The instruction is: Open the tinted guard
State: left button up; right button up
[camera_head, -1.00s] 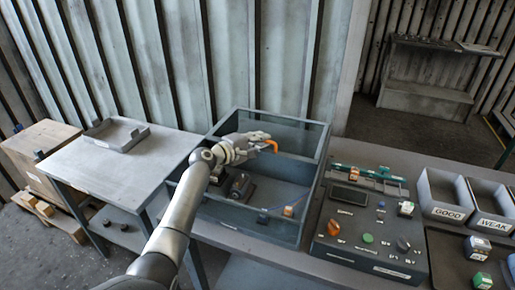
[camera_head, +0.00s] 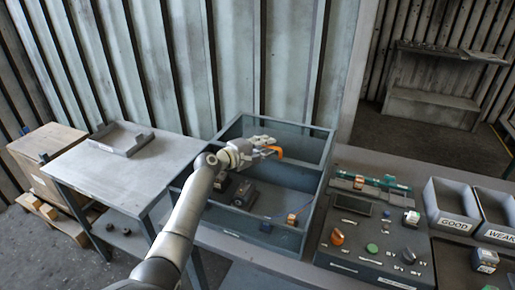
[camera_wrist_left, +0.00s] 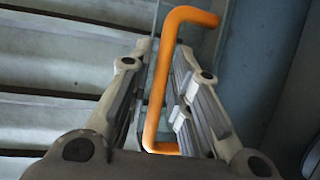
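The tinted guard (camera_head: 290,141) is a dark, see-through blue-grey panel at the back of the grey enclosure (camera_head: 285,240) in the head view. How far open it stands is hard to tell. Its orange handle (camera_head: 276,150) is at the tip of my left gripper (camera_head: 265,147). In the left wrist view, the handle (camera_wrist_left: 163,85) passes between the two fingers of my left gripper (camera_wrist_left: 164,65), which appear closed around its bar. A finger hides part of the handle's lower end. My right gripper is out of view.
A motor-like part (camera_head: 244,192) and a small orange-topped block (camera_head: 292,219) sit inside the enclosure. A control panel (camera_head: 372,240) stands to its right, then the GOOD bin (camera_head: 453,222) and WEAK bin (camera_head: 497,234). A side table (camera_head: 140,175) with a tray (camera_head: 121,140) stands left.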

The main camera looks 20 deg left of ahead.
pick_arm(q)
jog(key=v, duration=1.1)
jog(key=shift+s+a, duration=0.2)
jog(key=shift+s, duration=0.2)
